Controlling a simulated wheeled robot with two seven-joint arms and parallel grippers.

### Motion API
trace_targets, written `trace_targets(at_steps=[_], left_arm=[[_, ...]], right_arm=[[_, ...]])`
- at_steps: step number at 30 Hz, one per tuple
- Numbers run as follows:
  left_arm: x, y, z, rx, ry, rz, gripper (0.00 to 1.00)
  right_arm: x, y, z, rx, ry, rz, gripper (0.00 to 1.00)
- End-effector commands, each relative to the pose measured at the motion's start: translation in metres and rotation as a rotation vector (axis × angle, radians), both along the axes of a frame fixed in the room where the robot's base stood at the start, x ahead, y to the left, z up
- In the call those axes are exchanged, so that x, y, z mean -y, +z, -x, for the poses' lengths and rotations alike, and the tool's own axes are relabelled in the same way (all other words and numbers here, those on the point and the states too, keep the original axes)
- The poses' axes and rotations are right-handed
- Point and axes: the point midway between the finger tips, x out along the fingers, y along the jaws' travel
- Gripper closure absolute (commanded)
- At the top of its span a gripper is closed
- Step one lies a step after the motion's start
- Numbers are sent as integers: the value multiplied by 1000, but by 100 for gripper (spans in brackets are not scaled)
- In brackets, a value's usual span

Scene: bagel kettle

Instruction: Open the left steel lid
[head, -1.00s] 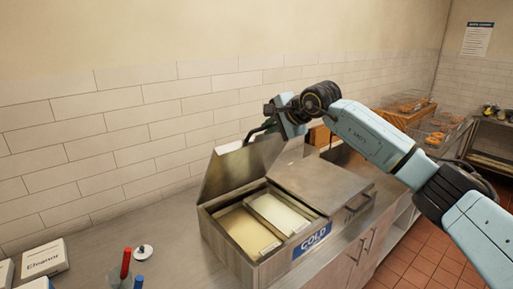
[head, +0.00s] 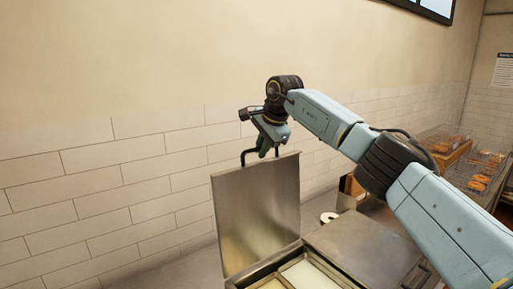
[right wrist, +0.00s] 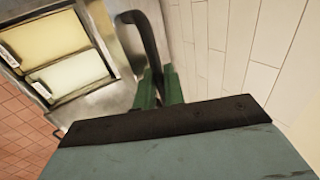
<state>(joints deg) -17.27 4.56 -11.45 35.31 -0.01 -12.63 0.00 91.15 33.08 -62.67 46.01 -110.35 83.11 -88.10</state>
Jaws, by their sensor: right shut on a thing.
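The left steel lid (head: 257,208) stands raised and close to upright in the head view, hinged at the back of the cold unit. Its dark bar handle (head: 246,156) is at its top edge. My right gripper (head: 265,150) is at that handle and shut on it. In the right wrist view the green fingers of my right gripper (right wrist: 158,88) close around the curved dark handle (right wrist: 147,40). Two bins, one yellow (right wrist: 47,42) and one white (right wrist: 70,78), show uncovered below. My left gripper is in neither view.
The right steel lid (head: 358,243) lies closed beside the open bins. A tiled wall (head: 95,190) stands behind the counter. Baskets of bagels (head: 445,150) are at the right.

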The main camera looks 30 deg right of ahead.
Motion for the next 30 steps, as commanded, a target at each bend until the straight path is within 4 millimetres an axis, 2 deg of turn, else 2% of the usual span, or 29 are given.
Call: trace_targets(at_steps=[1,14,15,18,26,30], left_arm=[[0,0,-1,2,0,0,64],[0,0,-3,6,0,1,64],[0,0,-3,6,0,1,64],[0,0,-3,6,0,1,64],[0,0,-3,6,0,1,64],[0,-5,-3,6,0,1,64]], right_arm=[[1,-6,1,-20,-5,3,100],[3,-9,2,-32,-6,6,100],[3,-9,2,-32,-6,6,87],[2,-8,2,-30,-6,5,75],[2,-6,2,-27,-5,4,75],[3,7,7,-21,-4,4,75]])
